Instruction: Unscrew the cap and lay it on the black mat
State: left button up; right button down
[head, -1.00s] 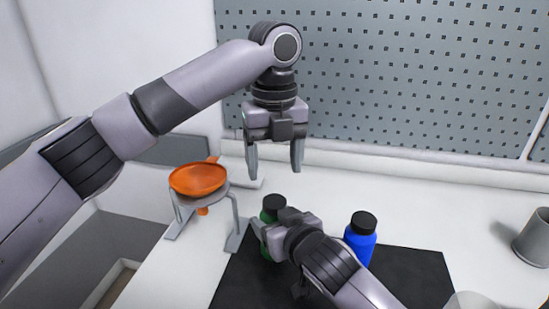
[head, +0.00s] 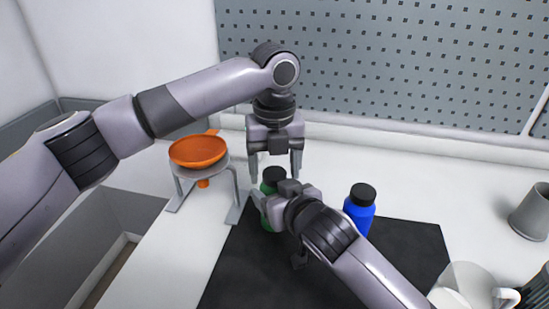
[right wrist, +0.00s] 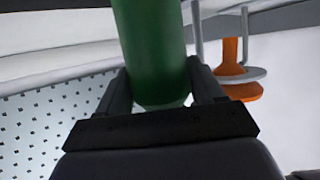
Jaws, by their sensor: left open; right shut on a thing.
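A green bottle (head: 267,216) with a black cap (head: 273,174) stands upright at the back left of the black mat (head: 400,245). My right gripper (head: 262,207) is shut on the green bottle's body, and the right wrist view shows the bottle (right wrist: 152,50) between its two fingers (right wrist: 158,85). My left gripper (head: 274,168) points down, open, with its fingers to either side of the black cap, around or just above it. I cannot tell whether the fingers touch the cap. Part of the bottle is hidden behind my right gripper.
A blue bottle (head: 359,217) with a black cap stands on the mat to the right. An orange funnel (head: 198,151) rests in a grey stand (head: 237,190) on the left. A grey cup (head: 532,212) and a clear mug (head: 470,288) are at the right. The mat's right side is bare.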

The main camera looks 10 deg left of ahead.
pick_arm(q)
jog(key=shift+c, duration=0.3)
jog(key=c, duration=1.1)
jog(key=shift+o, duration=0.2)
jog(key=n, duration=1.3)
jog(key=shift+n, duration=0.3)
jog(key=o, duration=1.2)
jog(key=shift+s, duration=0.1)
